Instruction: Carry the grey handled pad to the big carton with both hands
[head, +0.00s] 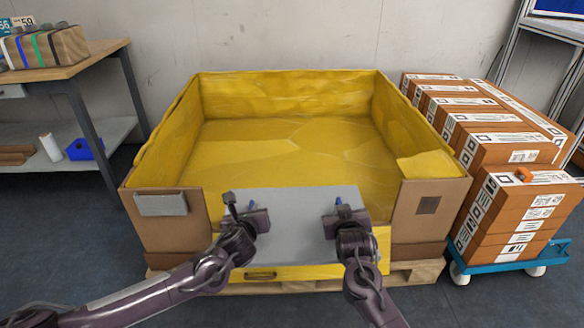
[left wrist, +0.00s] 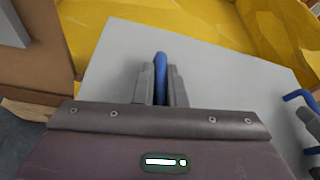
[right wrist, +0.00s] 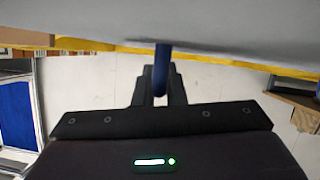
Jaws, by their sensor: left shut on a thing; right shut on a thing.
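The grey pad (head: 290,220) is a flat light-grey panel with two blue handles. It is in front of the big carton (head: 430,228), over its lowered front side, with its far edge at the opening. My left gripper (head: 243,211) is shut on the left blue handle (left wrist: 161,66). My right gripper (head: 340,209) is shut on the right blue handle (right wrist: 161,68). The carton is brown, lined with yellow sheeting and open at the top. Its yellow floor (head: 285,150) looks empty. Whether the pad touches the carton cannot be told.
The carton stands on a wooden pallet (head: 415,272). To the right, stacked brown boxes (head: 520,205) sit on a blue trolley (head: 500,262). At the left is a workbench (head: 85,65) with a lower shelf holding a blue bin (head: 84,149). A wall is behind.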

